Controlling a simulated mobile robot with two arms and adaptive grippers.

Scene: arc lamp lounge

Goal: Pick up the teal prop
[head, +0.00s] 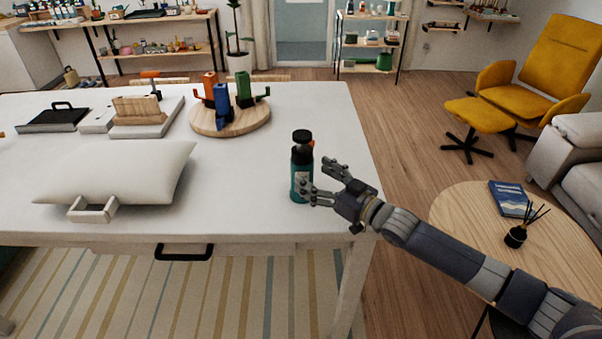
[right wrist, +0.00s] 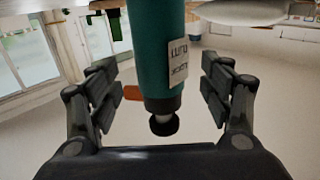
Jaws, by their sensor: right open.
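The teal prop is a teal bottle (head: 301,187) with a black top and a pale label. It stands upright on the white table near its right front corner. My right gripper (head: 316,178) is open just to the right of the bottle, with its fingers pointing at it. In the right wrist view the bottle (right wrist: 160,45) appears upside down between the two spread fingers (right wrist: 162,85), with visible gaps on both sides. My left gripper is not in view.
On the white table (head: 240,215) lie a white cushion (head: 120,170) and a round wooden board (head: 250,120) with orange, blue and green objects. A round wooden side table (head: 460,215) with a blue book (head: 510,198) and a reed diffuser (head: 516,237) stands at right.

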